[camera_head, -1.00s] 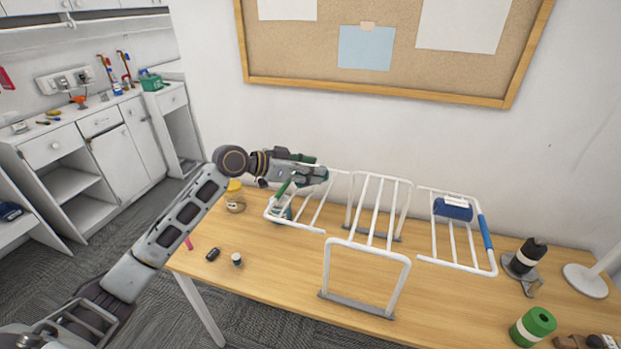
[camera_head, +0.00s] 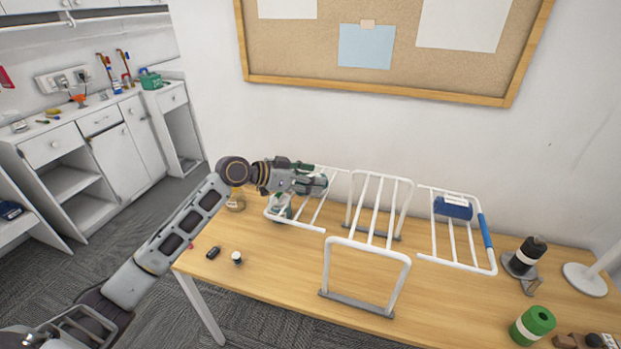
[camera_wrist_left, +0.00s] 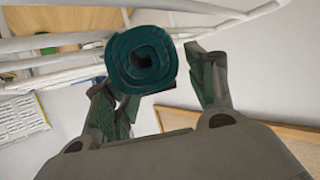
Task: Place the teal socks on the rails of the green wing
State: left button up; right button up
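The teal socks (camera_wrist_left: 141,60) are a rolled bundle, its spiral end facing the left wrist camera, between my left fingertips. A narrow gap shows between the roll and the right-hand finger in that view. My left gripper (camera_head: 318,183) is over the left wing (camera_head: 313,228) of the white rack, close to its rails. The rails (camera_wrist_left: 50,68) show behind the roll in the wrist view; whether the roll touches them is unclear. In the head view the gripper largely hides the socks and part of the wing's outer bar. My right gripper is not in view.
The white rack's centre frame (camera_head: 367,250) stands right of the left wing. The right wing has a blue grip (camera_head: 486,231) and a blue bundle (camera_head: 453,208) on it. A jar (camera_head: 236,200) stands left of the gripper. Small items lie at the table's (camera_head: 290,278) front left.

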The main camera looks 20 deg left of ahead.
pick_arm(q)
jog(key=shift+o, duration=0.3)
jog(key=shift+r, duration=0.15)
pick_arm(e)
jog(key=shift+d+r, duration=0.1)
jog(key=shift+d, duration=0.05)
pick_arm(q)
jog(key=shift+r, duration=0.15)
jog(key=shift+s+a, duration=0.2)
jog(key=shift+a, duration=0.1)
jog(key=b+v, duration=0.2)
jog(key=v, duration=0.9)
jog(key=shift+s, duration=0.15)
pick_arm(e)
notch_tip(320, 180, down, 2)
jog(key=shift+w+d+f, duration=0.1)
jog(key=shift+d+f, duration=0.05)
pick_arm(q)
jog(key=shift+r, duration=0.1)
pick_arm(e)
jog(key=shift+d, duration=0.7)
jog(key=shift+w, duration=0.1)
